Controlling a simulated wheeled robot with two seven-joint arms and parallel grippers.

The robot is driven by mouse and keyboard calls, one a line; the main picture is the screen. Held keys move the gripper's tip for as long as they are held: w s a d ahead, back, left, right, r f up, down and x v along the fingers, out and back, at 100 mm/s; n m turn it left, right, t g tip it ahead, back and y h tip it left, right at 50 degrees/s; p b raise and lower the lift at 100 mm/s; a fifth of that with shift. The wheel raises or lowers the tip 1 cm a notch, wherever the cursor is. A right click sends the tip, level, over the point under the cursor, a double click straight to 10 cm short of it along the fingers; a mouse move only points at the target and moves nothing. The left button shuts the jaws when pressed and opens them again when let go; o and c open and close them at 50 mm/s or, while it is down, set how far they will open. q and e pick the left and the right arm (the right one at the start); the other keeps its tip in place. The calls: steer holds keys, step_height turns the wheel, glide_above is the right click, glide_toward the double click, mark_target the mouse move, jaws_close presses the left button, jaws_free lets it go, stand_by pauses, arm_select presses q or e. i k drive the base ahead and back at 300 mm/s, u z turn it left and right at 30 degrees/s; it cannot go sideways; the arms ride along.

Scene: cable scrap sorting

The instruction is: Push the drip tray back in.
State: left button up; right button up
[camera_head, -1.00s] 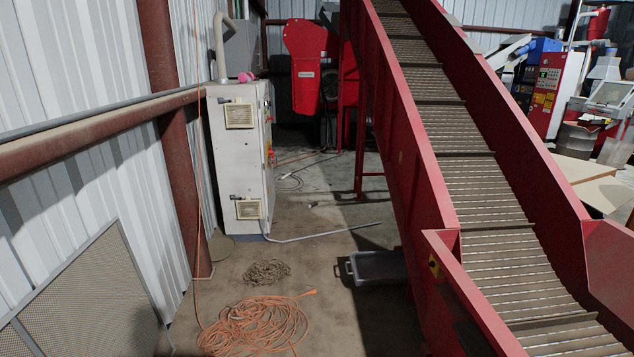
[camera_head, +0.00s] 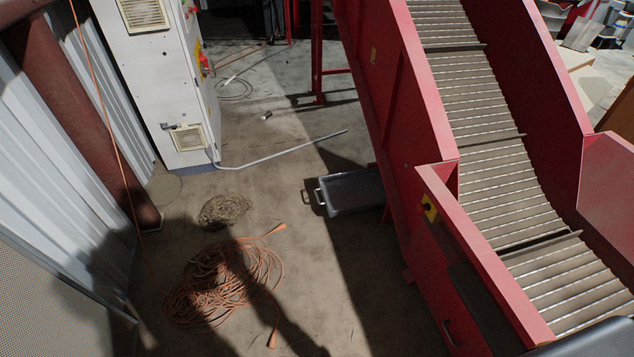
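The drip tray (camera_head: 352,209) is a shallow dark grey tray on the floor in the head view. It sticks out to the left from beneath the red conveyor (camera_head: 412,130), and its right end is hidden by the conveyor's side. Neither of my grippers shows in the view.
An orange cable coil (camera_head: 215,290) and a smaller brown coil (camera_head: 224,210) lie on the floor left of the tray. A white cabinet (camera_head: 165,90) stands at the upper left. A grey pipe (camera_head: 285,150) lies behind the tray. The floor in front of the tray is clear.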

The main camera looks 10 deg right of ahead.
mark_target(358, 190)
steer(key=z, duration=0.25)
steer(key=i, duration=1.85)
steer(key=z, duration=0.55)
steer(key=i, duration=1)
steer(key=z, duration=0.4)
